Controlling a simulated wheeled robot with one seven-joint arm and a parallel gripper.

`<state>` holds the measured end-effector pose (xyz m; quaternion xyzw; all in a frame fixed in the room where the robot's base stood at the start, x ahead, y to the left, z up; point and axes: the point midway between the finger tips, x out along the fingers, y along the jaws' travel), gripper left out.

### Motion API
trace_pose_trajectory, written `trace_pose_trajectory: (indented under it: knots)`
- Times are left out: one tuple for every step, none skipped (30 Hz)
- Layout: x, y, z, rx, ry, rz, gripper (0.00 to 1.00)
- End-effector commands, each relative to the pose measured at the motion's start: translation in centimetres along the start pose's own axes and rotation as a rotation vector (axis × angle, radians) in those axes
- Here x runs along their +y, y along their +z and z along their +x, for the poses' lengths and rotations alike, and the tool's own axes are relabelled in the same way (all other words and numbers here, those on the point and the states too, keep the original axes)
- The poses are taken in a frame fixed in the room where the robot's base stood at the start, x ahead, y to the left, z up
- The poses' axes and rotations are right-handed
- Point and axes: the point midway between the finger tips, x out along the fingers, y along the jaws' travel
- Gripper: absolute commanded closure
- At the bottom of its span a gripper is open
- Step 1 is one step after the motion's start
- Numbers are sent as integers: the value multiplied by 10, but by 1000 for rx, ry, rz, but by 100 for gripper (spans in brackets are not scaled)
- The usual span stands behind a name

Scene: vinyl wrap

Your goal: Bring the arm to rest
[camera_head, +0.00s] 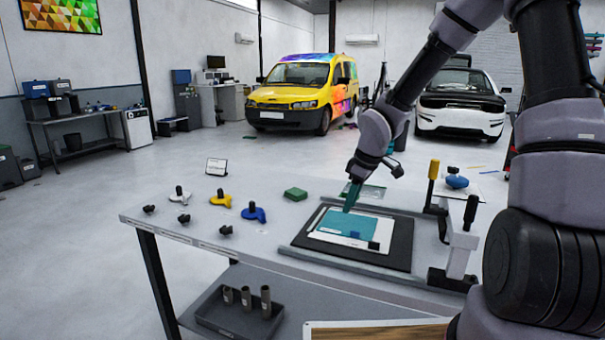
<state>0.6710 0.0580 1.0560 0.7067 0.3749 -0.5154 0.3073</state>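My arm reaches in from the upper right of the head view and bends down over the workbench (270,265). Something teal shows at the gripper's tip. I cannot tell whether it is the fingers or a held thing, nor whether it touches the sheet. The finger gap is too small to make out.
A clamp stand (462,250) with upright handles stands right of the mat. Yellow (221,198) and blue (254,214) knobbed pieces, a green block (295,194) and a small sign (216,166) are on the bench's left part. A grey tray (205,318) sits below.

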Motion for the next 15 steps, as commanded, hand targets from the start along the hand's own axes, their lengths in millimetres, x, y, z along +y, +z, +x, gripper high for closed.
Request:
trace_pose_trajectory:
  knots:
    - [3,4,-9,-14,22,23,65]
    - [4,7,-14,-22,34,41,65]
    - [6,10,-22,-32,51,64,65]
    - [8,13,-28,-41,64,85,65]
    - [9,16,-34,-48,78,108,65]
    - [11,20,-44,-58,100,140,65]
    - [12,24,-53,-65,117,168,65]
    - [13,27,-62,-71,137,201,65]
    - [14,33,-77,-77,164,248,65]
    - [15,36,-89,-78,186,288,65]
    - [14,41,-101,-79,207,330,65]
    - [14,47,-118,-75,235,389,65]
    - [12,51,-130,-70,254,434,65]
    - [10,55,-142,-62,271,479,65]
    - [7,60,-158,-48,292,539,65]
